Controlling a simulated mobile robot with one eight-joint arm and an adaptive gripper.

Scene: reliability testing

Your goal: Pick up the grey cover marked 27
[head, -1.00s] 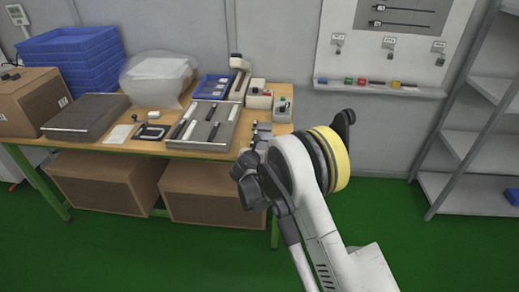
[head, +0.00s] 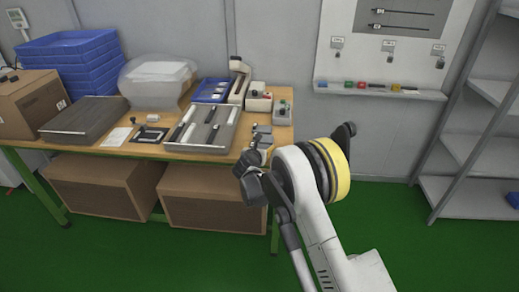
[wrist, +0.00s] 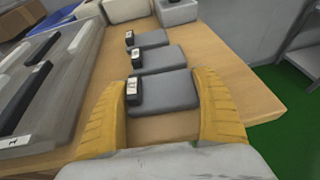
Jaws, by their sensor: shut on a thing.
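In the wrist view, three grey covers lie in a row on the wooden table, each with a black tab and a small white label. My gripper (wrist: 165,108) has its yellow fingers on either side of the nearest grey cover (wrist: 168,92) and is shut on it. The label is too small and turned to read its number for sure. The middle cover (wrist: 165,57) and the far cover (wrist: 151,38) lie just beyond. The cover seems to be at table height; I cannot tell whether it is lifted. In the head view my gripper (head: 256,157) is at the table's front right corner.
A grey tray (head: 228,122) with black and white bars lies left of the covers. Small boxes with buttons (head: 282,111) stand behind them. The table's right edge (wrist: 262,98) is close to my right finger, with green floor (wrist: 298,92) beyond.

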